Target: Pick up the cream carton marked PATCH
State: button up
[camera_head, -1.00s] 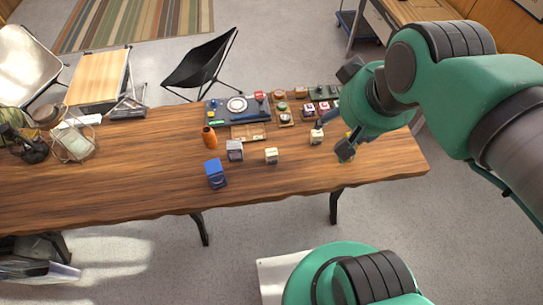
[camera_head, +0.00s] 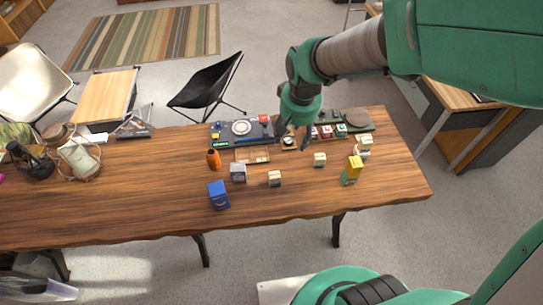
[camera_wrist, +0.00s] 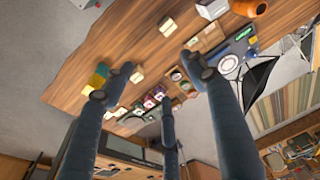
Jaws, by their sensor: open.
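Small cream cartons stand on the wooden table: one at the front middle (camera_head: 275,178), one right of it (camera_head: 319,159), and one near the right end (camera_head: 365,142) with another pale item close by. Their markings are too small to read, so I cannot tell which says PATCH. The front-middle carton also appears in the wrist view (camera_wrist: 168,27), and another cream carton (camera_wrist: 137,74) shows between my fingers. My gripper (camera_head: 293,131) is open and empty, above the back part of the table, behind the cream cartons. Its spread fingers also show in the wrist view (camera_wrist: 160,82).
A yellow and teal carton (camera_head: 352,170) stands at the right. A blue box (camera_head: 218,195), a grey-white box (camera_head: 238,172) and an orange bottle (camera_head: 213,159) stand at the left. A dark tray (camera_head: 222,141) and small goods line the back edge. The front strip is clear.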

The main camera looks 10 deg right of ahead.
jog(key=g, duration=0.2)
send_over(274, 174)
notch_tip(274, 174, down, 17)
jog(key=shift+d+p, duration=0.25)
jog(key=shift+p, duration=0.05)
jog(key=shift+f+b, duration=0.6)
jog(key=shift+f, duration=3.7)
jog(key=shift+s+f, duration=0.1)
jog(key=shift+f, duration=0.05)
jog(key=shift+a+f+b, duration=0.15)
jog(key=shift+f+b, duration=0.4)
jog(key=shift+f, duration=1.9)
jog(key=c, duration=1.3)
jog(key=shift+r, duration=0.15)
